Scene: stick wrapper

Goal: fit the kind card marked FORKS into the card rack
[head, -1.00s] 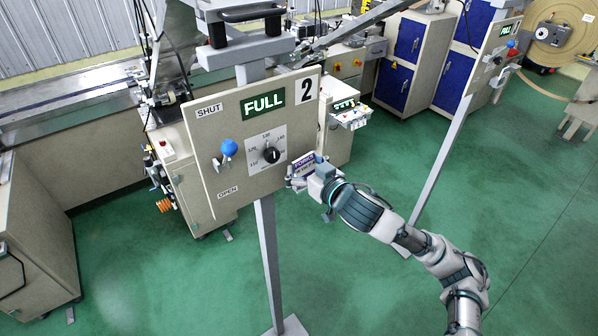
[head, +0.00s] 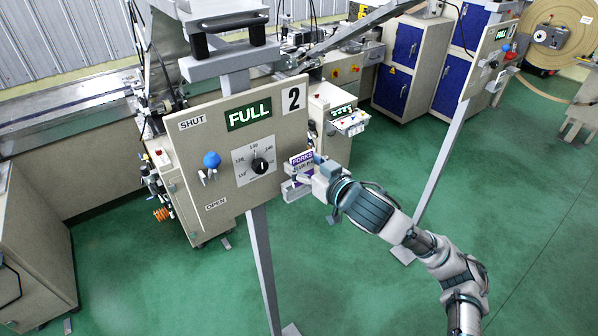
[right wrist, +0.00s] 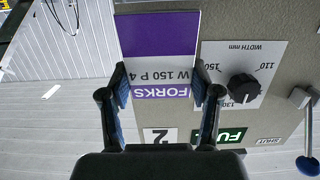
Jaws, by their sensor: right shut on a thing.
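The FORKS kind card (head: 301,158), white with a purple band, is upright near the lower right edge of the panel marked 2. My right gripper (head: 314,171) is shut on it from the right. In the right wrist view the card (right wrist: 158,40) appears upside down between the two fingers (right wrist: 160,84), with "FORKS" and "W 150 P 4" readable. The pale card rack (head: 290,190) is on the panel's lower right edge, just below the card in the head view. I cannot tell whether the card's lower edge touches the rack. My left gripper is not in view.
The panel (head: 222,190) carries a FULL sign, a width dial (head: 260,165) and a blue-knobbed lever (head: 211,160). It stands on a grey post (head: 263,265). A second similar panel (head: 491,58) stands back right. Green floor around my right arm is clear.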

